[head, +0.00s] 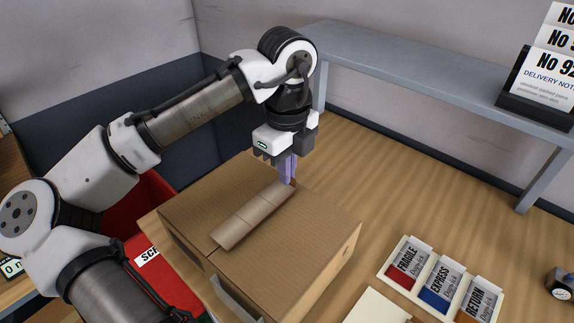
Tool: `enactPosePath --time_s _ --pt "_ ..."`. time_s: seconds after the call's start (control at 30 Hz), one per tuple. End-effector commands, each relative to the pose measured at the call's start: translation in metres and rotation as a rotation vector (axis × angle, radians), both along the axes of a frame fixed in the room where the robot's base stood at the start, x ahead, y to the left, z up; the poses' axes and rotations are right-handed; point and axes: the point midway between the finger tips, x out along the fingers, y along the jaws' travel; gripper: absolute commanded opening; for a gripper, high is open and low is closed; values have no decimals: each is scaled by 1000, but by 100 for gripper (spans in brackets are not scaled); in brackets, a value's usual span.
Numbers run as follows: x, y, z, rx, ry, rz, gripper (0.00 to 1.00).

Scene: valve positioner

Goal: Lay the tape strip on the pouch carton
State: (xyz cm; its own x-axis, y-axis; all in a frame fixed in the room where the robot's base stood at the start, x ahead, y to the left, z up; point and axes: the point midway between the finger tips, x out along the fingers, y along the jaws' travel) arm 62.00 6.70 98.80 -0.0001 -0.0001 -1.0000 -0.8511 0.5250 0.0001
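The brown cardboard carton (310,233) stands closed on the wooden table, in the middle of the head view. A tan tape strip (246,219) runs across its top, from near the front left edge toward the far edge. The strip's near end looks slightly curved; I cannot tell how much of it touches the carton. My gripper (288,176) points down at the strip's far end, with its purple fingertips at or just above it. The fingers overlap in this view, so their gap and any hold on the strip are hidden.
A white tray (447,283) with FRAGILE, EXPRESS and RETURN label stacks lies right of the carton. A grey raised shelf (420,75) behind bears a delivery note stand (541,85). A red bin (150,200) stands left. A small gauge (561,287) sits far right. Bare table lies behind the tray.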

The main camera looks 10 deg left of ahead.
Motion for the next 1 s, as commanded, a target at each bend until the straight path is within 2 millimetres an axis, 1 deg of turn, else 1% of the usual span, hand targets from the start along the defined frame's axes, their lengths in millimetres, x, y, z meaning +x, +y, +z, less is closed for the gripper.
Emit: enactPosePath --time_s 0.43,0.77,1.0 --pt "0 0 0 0 0 0 0" --pt "0 0 -6 -1 0 -1 0" --pt "0 0 -6 0 0 -1 0"
